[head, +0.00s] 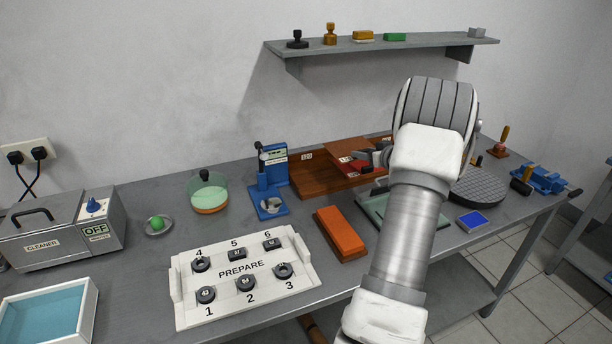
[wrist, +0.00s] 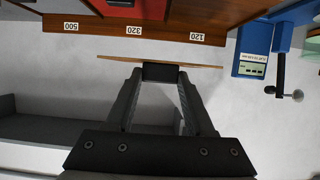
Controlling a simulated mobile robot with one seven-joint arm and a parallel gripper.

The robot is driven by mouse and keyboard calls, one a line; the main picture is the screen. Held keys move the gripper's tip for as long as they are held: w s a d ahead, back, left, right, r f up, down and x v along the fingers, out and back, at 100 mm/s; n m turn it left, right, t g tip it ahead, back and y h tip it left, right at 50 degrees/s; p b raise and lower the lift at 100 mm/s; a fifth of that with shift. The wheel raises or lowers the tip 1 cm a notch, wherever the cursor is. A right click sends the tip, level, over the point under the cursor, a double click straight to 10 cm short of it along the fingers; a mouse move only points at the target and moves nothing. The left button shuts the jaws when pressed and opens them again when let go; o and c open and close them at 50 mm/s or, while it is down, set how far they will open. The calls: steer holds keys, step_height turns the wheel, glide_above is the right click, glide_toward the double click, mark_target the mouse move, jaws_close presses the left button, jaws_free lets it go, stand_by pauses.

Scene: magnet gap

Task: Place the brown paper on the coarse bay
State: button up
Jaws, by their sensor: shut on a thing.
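The brown paper (head: 347,147) is a thin flat sheet held above the wooden rack in the head view. In the wrist view the brown paper (wrist: 205,65) shows nearly edge-on, as a thin strip across the fingertips. My gripper (wrist: 160,71) is shut on its edge; in the head view my gripper (head: 378,158) is partly hidden by my arm. The rack (head: 330,184) has bays labelled 120, 320 and 500. The 120 bay (wrist: 200,20) looks empty where it shows, bare brown wood. A red sheet (wrist: 135,8) lies in the 320 bay.
A blue device (head: 270,190) stands just left of the rack, near the 120 bay. An orange block (head: 341,233) and a white PREPARE tray (head: 245,304) lie in front. A shelf (head: 390,45) hangs on the wall above.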

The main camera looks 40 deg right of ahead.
steer(key=b, duration=0.3)
glide_above(325, 187)
step_height(325, 187, down, 7)
steer(key=shift+r, duration=0.1)
steer(key=shift+a+f, duration=0.1)
steer(key=shift+f, duration=1.95)
steer(key=shift+f, duration=0.1)
steer(key=shift+f+b, duration=0.15)
steer(key=shift+b, duration=0.15)
steer(key=o, duration=1.3)
steer(key=shift+r, duration=0.35)
steer(key=p+v, duration=0.1)
steer(key=v, duration=1.1)
steer(key=shift+f, duration=0.1)
